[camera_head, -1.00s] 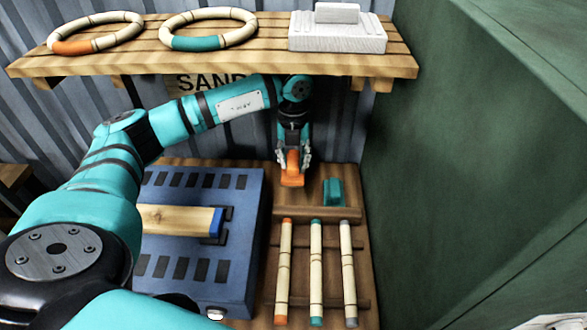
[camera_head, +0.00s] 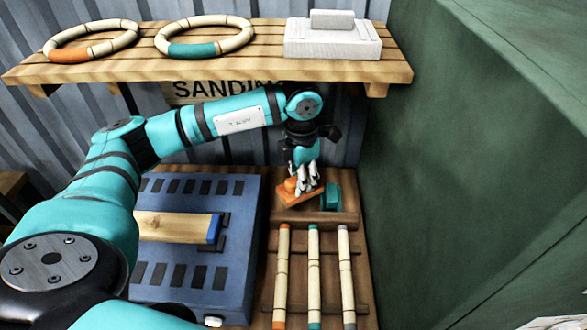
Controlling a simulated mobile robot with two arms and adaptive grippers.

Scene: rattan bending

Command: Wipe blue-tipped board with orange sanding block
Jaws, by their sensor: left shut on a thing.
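The orange sanding block (camera_head: 289,197) is at the back of the wooden workbench, just left of a teal block. My left gripper (camera_head: 306,186) is shut on it from above, and the block sits tilted in the fingers. I cannot tell whether its underside touches the wooden tray beneath. The blue-tipped board (camera_head: 174,229) lies on the blue slotted bed to the left, with its blue end (camera_head: 214,229) pointing right. My left forearm hides its left end. My right gripper is not in view.
A teal block (camera_head: 331,196) stands in the wooden tray. Three tipped rattan poles (camera_head: 314,280) lie in front of it. A shelf (camera_head: 240,67) above holds two rings and a white block. A green wall (camera_head: 470,170) closes off the right.

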